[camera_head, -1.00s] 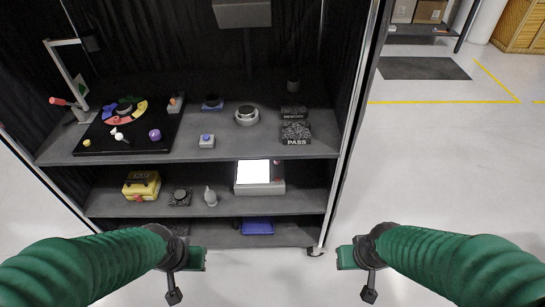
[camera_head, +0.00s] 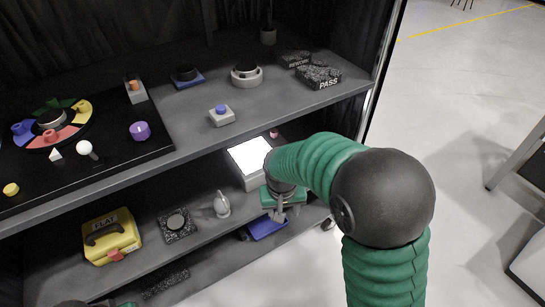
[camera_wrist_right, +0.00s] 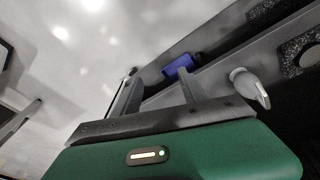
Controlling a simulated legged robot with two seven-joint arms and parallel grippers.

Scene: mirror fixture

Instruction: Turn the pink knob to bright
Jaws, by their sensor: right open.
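A small pink knob (camera_head: 274,133) shows at the back right of a box with a bright white panel (camera_head: 250,155), on the middle shelf in the head view. My right gripper (camera_head: 279,215) is in front of this box, low beside the shelf edge, with its arm arching in from the right. In the right wrist view its two fingers (camera_wrist_right: 158,85) stand apart with nothing between them. The pink knob is not seen in that view. Only a sliver of my left arm shows at the bottom left of the head view; its fingers are out of frame.
A grey bottle-shaped object (camera_head: 222,204), a black speckled block (camera_head: 177,225) and a yellow case (camera_head: 112,237) stand left of the box. A blue tray (camera_head: 266,227) lies below. The upper shelf (camera_head: 185,125) overhangs. Open floor lies right.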

